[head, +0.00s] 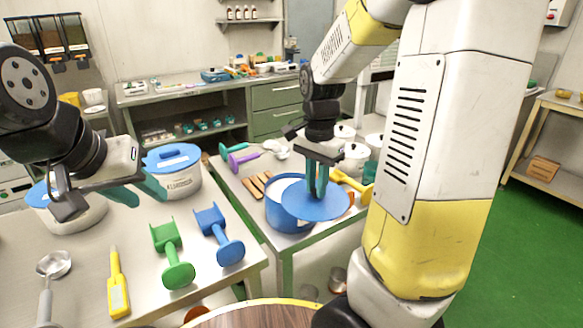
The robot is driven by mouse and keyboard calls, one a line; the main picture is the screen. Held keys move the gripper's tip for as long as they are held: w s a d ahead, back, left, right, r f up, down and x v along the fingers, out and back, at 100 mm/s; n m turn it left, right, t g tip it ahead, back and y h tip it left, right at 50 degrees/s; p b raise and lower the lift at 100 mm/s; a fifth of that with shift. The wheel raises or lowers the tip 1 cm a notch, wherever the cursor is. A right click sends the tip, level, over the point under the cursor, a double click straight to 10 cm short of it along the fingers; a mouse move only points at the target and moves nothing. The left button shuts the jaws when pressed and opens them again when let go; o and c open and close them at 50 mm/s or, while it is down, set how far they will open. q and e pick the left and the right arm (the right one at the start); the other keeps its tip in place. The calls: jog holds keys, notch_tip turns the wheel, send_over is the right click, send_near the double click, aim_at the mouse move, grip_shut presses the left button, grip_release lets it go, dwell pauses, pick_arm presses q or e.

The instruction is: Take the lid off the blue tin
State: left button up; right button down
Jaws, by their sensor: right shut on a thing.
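The blue tin (284,218) stands near the front of the middle table, and part of its pale inside shows. Its flat blue lid (330,206) is off to the right of the opening and still overlaps the tin's right side in the picture. I cannot tell whether lid and tin touch. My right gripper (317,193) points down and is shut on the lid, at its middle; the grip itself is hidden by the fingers. My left gripper (137,190) is empty, with its teal fingers apart, above the left table near a white tub with a blue lid (178,187).
A green scoop (172,255), a blue scoop (221,238), a yellow-handled tool (117,285) and a metal ladle (52,266) lie on the left table. Wooden sticks (257,184) lie left of the tin. Yellow scoops (352,183) and lidded canisters (355,158) stand close on the right.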

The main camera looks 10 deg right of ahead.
aim_at(322, 203)
jog(key=s, duration=0.2)
jog(key=shift+s+d+r, duration=0.2)
jog(key=shift+s+d, duration=0.1)
jog(key=shift+s+r, duration=0.1)
jog(key=shift+r, duration=1.35)
